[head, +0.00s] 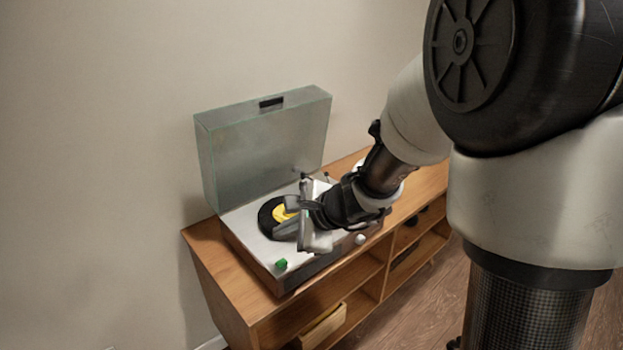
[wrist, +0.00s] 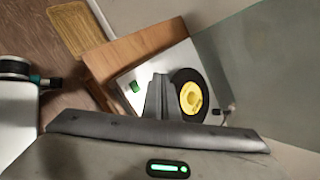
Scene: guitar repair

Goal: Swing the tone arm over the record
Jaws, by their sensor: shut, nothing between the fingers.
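The record (head: 266,217), black with a yellow label, lies on the open turntable (head: 240,222). In the wrist view the record (wrist: 178,77) is just right of my shut fingers. My gripper (head: 287,229) is low over the turntable's right part and covers the near right side of the record. In the wrist view my gripper (wrist: 157,78) is shut, with nothing seen between the fingers. The tone arm is mostly hidden behind my gripper. A small dark and pale part beside the record in the wrist view may belong to it; I cannot tell its angle or whether I touch it.
The grey see-through lid (head: 262,145) stands open at the back. A green knob (head: 281,264) sits at the deck's front left corner and a pale knob (head: 360,239) at the right. The wooden cabinet (head: 212,262) carries the turntable, with open shelves below. A wall is close behind.

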